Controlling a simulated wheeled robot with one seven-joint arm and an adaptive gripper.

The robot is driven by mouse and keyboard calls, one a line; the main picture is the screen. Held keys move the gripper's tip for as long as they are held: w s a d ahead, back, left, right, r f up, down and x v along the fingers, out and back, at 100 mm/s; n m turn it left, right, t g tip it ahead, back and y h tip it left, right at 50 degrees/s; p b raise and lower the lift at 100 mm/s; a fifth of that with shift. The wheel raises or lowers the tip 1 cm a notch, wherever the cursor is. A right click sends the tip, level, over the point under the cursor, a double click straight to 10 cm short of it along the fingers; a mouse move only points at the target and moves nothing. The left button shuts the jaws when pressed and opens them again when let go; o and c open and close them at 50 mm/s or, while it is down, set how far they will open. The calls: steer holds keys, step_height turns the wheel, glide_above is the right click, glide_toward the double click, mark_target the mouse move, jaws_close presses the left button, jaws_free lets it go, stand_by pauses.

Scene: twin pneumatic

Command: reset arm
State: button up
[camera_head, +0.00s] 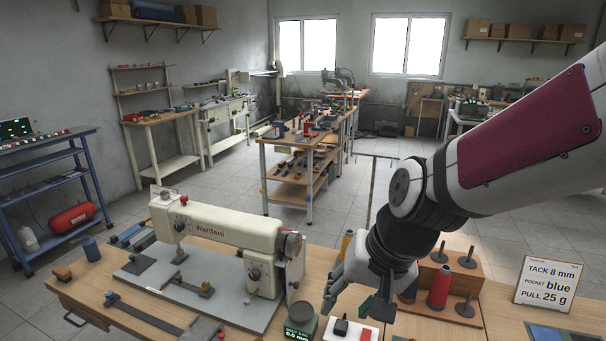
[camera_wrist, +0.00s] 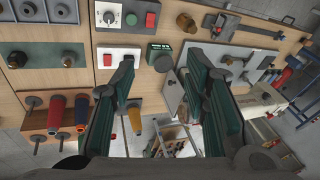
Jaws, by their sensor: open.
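My gripper (camera_head: 356,298) hangs from my arm at the right of the head view, pointing down over the workbench (camera_head: 255,325). In the wrist view, the gripper (camera_wrist: 160,75) shows two green-padded fingers spread apart with nothing between them. Below the fingers are a small green display box (camera_wrist: 160,56) and a white switch plate (camera_wrist: 119,56) with black and red buttons. The gripper appears apart from them. In the head view, the fingers are just above the switch plate (camera_head: 350,330) and right of the display box (camera_head: 302,320).
A cream sewing machine (camera_head: 215,228) stands on a grey plate left of my gripper. A wooden thread stand (camera_head: 470,325) with coloured cones is close on the right. A white card (camera_head: 547,283) stands at the far right. Open tiled floor (camera_head: 220,195) lies beyond the bench.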

steer(key=s+d+r+n+t+h, duration=0.1)
steer(key=s+d+r+t+h, duration=0.1)
steer(key=s+d+r, duration=0.8)
steer(key=shift+s+d+r+n+t+h, duration=0.3)
steer(key=shift+s+d+n+h, duration=0.15)
steer(key=shift+s+d, duration=0.4)
stand_by(0.4)
